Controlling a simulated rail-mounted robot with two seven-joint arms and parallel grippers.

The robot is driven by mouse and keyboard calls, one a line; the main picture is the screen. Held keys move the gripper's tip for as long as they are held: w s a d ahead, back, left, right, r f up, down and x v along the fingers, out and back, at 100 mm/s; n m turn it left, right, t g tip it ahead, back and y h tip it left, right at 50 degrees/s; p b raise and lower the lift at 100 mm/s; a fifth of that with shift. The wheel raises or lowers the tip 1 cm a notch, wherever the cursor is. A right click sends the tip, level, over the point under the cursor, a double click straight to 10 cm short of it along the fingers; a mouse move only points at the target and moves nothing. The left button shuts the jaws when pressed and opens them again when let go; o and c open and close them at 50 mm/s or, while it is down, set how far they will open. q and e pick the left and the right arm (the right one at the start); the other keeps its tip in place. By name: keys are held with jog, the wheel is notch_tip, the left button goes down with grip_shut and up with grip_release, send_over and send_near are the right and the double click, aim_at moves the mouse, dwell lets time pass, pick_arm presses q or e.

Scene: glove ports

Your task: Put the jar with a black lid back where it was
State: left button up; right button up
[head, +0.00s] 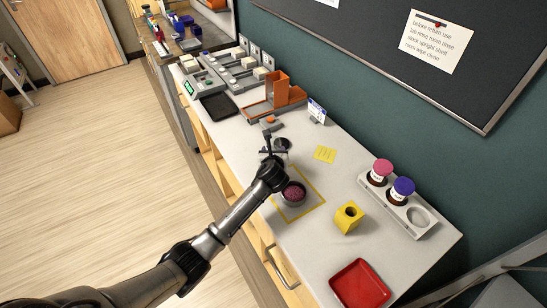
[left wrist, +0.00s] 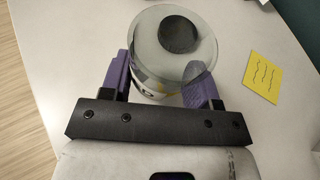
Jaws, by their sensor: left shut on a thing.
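My left gripper (head: 276,148) reaches over the white bench and is shut on a round jar. In the head view the jar's dark lid (head: 283,143) shows just past the fingers. In the left wrist view the jar (left wrist: 152,87) sits between the purple fingers (left wrist: 160,80); its top is a glossy greyish disc with a dark round patch, over a pale body. I cannot tell whether its base touches the bench. A pale rack (head: 409,221) at the right holds a pink-lidded jar (head: 380,172) and a blue-lidded jar (head: 401,190); its front-right hole (head: 418,216) is empty.
An open dish with purple contents (head: 293,193) sits inside a yellow taped square. A yellow block (head: 348,216) and a red tray (head: 360,286) stand nearer the rack. A yellow note (head: 325,154) lies behind. Orange holders (head: 281,93) stand at the back. My right gripper is out of view.

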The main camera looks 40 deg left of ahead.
pick_arm(q)
notch_tip(320, 180, down, 2)
jog(key=shift+f, duration=0.1)
jog(key=o, duration=1)
